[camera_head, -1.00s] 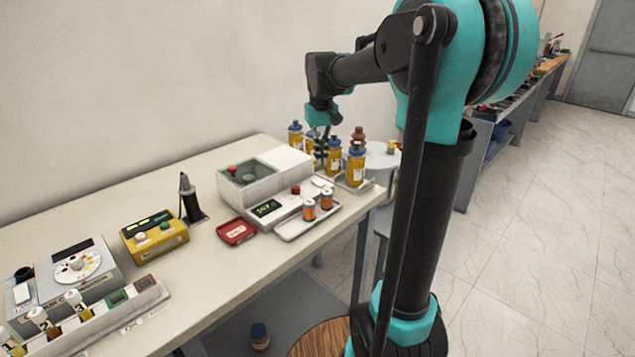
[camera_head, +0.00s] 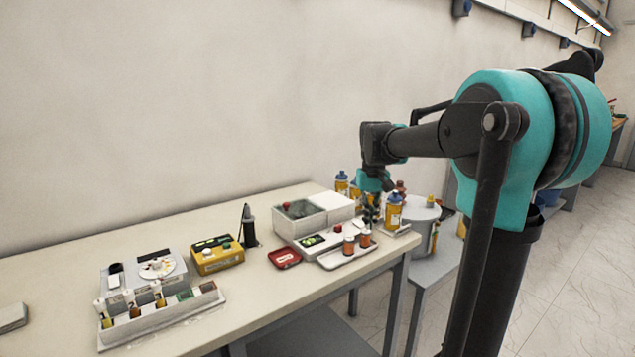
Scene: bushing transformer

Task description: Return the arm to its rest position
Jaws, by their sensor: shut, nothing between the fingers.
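My arm (camera_head: 420,142) reaches from the right side of the picture toward the back right end of the table (camera_head: 130,252). My gripper (camera_head: 370,212) hangs down from the teal wrist. Its dark fingers are shut and empty. They show in front of the yellow bottles with blue caps, and left of the nearest bottle (camera_head: 394,212). I cannot tell whether the fingers touch a bottle.
A white box unit (camera_head: 315,212), a tray with orange vials (camera_head: 347,256), a red dish (camera_head: 284,258), a yellow device (camera_head: 217,255) and a grey instrument (camera_head: 157,268) stand on the table. A white round container (camera_head: 421,213) stands beyond its right end.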

